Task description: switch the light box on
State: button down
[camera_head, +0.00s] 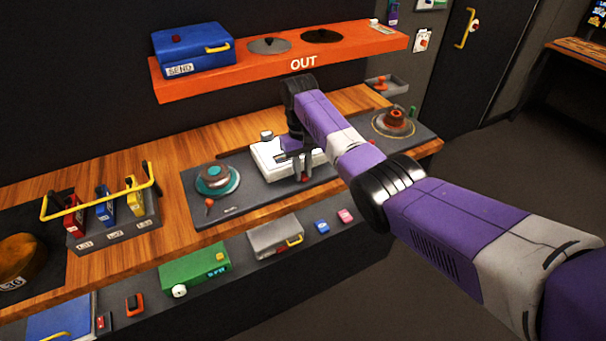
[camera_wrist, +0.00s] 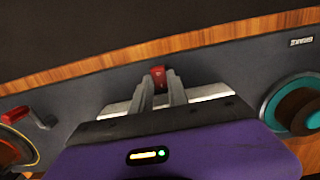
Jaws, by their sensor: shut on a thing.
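The light box (camera_head: 264,160) is a white, flat-topped box in the middle of the dark grey panel (camera_head: 258,194) on the wooden bench. In the wrist view its white surface (camera_wrist: 212,92) shows on both sides of my fingers. My gripper (camera_head: 303,178) is at the front edge of the box, pointing down. In the wrist view my gripper (camera_wrist: 159,80) has its fingers closed together on a small red switch (camera_wrist: 157,71). The fingers hide most of the switch, so I cannot tell its position. No glow is clear on the box.
A teal trackball (camera_head: 215,180) and a small red-knobbed lever (camera_head: 209,203) lie left of the box. A reddish dial (camera_head: 394,120) stands to its right. An orange shelf (camera_head: 285,58) overhangs the bench behind. A rack with a yellow handle (camera_head: 98,192) stands farther left.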

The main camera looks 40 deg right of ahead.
jog(key=c, duration=1.3)
grip_release()
jog(key=r, duration=0.2)
jog(key=r+b, duration=0.1)
jog(key=r, duration=0.4)
jog(key=shift+w+d+r, duration=0.1)
jog(key=shift+w+r, duration=0.2)
jog(key=shift+r, duration=0.05)
